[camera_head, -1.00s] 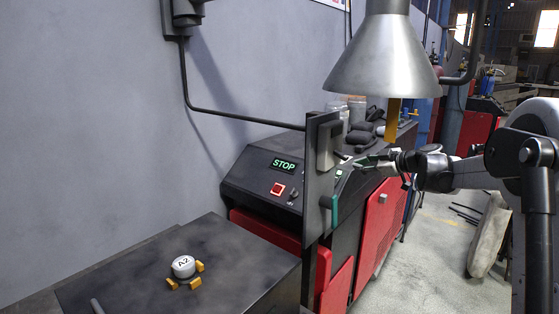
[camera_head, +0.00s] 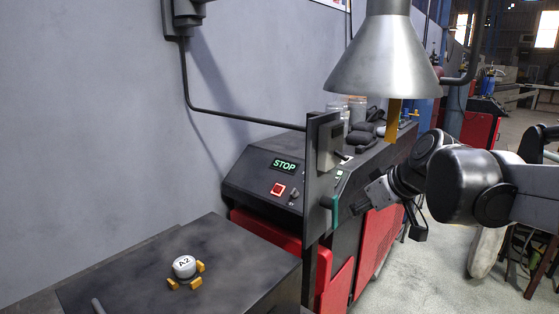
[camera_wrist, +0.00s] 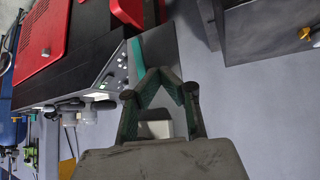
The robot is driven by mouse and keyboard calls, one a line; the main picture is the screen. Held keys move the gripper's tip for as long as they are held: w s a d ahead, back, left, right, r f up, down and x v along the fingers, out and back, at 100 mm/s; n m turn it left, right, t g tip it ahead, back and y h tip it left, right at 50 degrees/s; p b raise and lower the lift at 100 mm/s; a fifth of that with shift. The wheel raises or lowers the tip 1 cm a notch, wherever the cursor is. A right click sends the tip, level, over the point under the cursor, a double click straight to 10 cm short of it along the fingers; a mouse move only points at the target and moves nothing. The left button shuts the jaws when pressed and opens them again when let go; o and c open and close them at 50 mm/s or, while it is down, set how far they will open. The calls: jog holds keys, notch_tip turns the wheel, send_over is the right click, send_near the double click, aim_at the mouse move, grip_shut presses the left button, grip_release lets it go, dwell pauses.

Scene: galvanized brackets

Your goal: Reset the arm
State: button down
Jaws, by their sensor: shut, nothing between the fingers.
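My gripper (camera_head: 356,208) is beside the upright grey panel (camera_head: 318,180) in the head view, close to the panel's green handle-like part (camera_head: 335,211). Its fingertips are small and partly hard to make out there. In the wrist view my gripper (camera_wrist: 159,72) shows two dark fingers with green pads. The fingertips meet, and nothing is held between them.
A red and black machine (camera_head: 262,172) with a lit STOP display stands behind the panel. A metal hood (camera_head: 382,60) hangs above my arm. A dark table (camera_head: 235,255) at lower left bears a white A2 puck (camera_head: 184,266) among yellow blocks. Open floor lies at right.

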jog(key=s+d+f+m+h, duration=0.1)
jog(key=s+f, duration=0.4)
jog(key=s, duration=0.6)
jog(key=s+d+f+m+h, duration=0.1)
jog(key=s+f+m+h, duration=0.2)
jog(key=s, duration=0.7)
jog(key=shift+s+d+f+m, duration=0.2)
jog(key=shift+s+f+m, duration=0.15)
jog(key=shift+f+m, duration=0.7)
